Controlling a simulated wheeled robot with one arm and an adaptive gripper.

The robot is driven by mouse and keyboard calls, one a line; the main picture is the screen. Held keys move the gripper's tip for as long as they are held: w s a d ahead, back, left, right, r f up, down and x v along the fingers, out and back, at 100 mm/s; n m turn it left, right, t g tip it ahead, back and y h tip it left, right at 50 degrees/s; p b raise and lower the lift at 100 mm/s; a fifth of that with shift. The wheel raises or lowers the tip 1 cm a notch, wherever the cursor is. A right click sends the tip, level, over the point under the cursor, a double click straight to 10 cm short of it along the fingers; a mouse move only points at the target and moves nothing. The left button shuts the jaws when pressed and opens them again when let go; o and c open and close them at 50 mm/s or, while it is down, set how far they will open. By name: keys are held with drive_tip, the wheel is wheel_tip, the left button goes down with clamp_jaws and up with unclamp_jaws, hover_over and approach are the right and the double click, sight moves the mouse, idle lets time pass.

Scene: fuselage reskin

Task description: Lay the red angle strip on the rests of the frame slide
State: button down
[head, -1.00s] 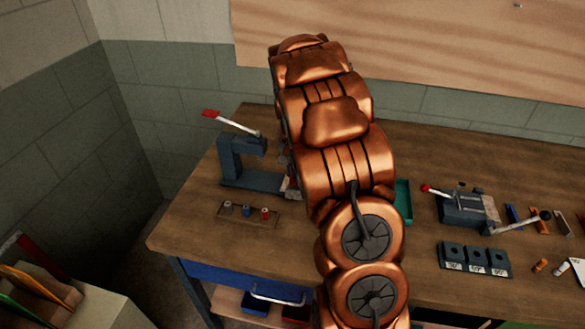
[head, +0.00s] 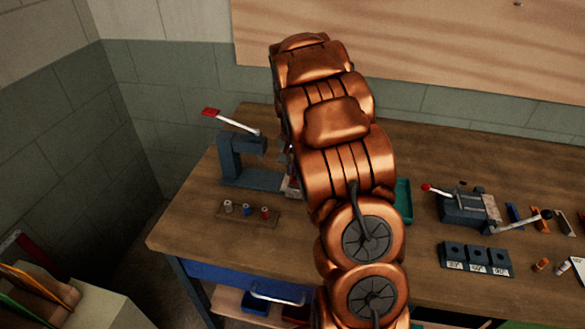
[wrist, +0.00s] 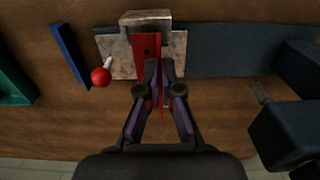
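The red angle strip (wrist: 148,48) shows in the wrist view, lengthwise in the picture, with a dark hole in its flat face. My gripper (wrist: 159,68) has its two fingers close together on either side of the strip's thin red leg. The strip's far end is over the grey metal frame slide (wrist: 118,57), up against a raised pale block (wrist: 146,19). I cannot tell whether the strip touches the rests. In the head view my arm hides the gripper and most of the slide; a small red and grey part (head: 292,186) shows beside the arm.
A blue press (head: 232,160) with a red-tipped lever stands left of my arm. A red ball knob (wrist: 101,77), a blue strip (wrist: 70,55) and a teal tray (wrist: 14,82) lie left in the wrist view.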

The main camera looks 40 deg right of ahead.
drive_tip(key=shift+f+b, duration=0.4)
drive_tip(key=shift+f, duration=0.25)
drive_tip(key=c, duration=1.8)
unclamp_jaws()
drive_tip(key=shift+c, duration=0.2)
drive_tip(key=o, duration=0.6)
wheel_tip(320, 180, up, 12)
drive_tip(key=shift+s, duration=0.1)
